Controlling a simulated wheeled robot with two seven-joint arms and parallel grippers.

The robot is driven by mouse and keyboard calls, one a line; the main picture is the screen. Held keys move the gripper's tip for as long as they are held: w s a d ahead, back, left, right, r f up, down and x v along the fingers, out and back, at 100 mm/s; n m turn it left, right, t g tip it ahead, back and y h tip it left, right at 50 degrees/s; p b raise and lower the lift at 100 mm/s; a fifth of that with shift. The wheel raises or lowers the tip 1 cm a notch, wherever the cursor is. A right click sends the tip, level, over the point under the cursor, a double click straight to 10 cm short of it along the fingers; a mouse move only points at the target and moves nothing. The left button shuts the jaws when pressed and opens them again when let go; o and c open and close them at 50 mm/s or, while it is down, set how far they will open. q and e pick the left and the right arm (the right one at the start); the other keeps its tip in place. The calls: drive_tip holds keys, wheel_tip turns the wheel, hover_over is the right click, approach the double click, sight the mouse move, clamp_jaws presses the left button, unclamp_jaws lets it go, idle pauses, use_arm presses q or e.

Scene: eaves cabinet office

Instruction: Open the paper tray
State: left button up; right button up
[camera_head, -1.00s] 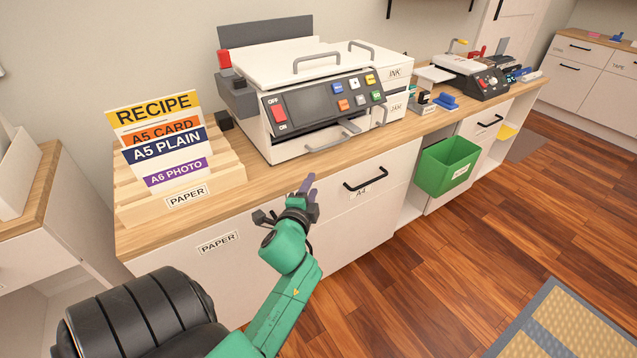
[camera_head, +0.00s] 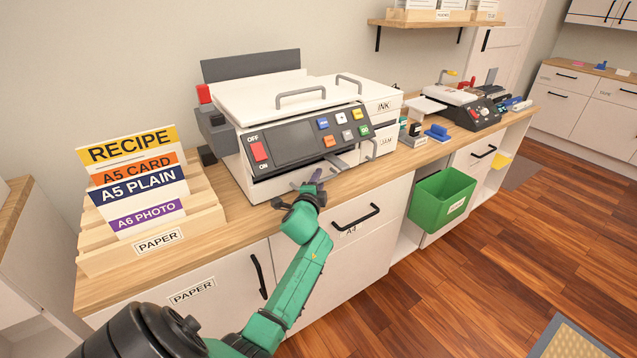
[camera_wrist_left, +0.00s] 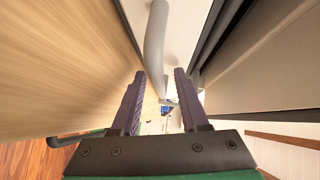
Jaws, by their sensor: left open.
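The white printer (camera_head: 282,98) stands on the wooden counter. Its low white front, which looks like the paper tray (camera_head: 268,189), sits under the dark control panel and appears shut. A grey bar handle (camera_head: 338,166) juts from this front, partly hidden by my left gripper. My left gripper (camera_head: 313,178) is open at the handle, with its purple fingers pointing toward the printer. In the left wrist view, the grey handle (camera_wrist_left: 155,45) runs down between the open fingers; I cannot tell whether they touch it. My right gripper is not in view.
A wooden paper rack (camera_head: 205,222) with labelled cards stands left of the printer. Below the counter are a drawer with a black handle (camera_head: 356,217) and a green bin (camera_head: 440,199). Small stamps (camera_head: 414,135) and another machine (camera_head: 470,105) stand to the right.

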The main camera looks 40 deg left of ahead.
use_arm(q)
clamp_jaws()
idle(1.3)
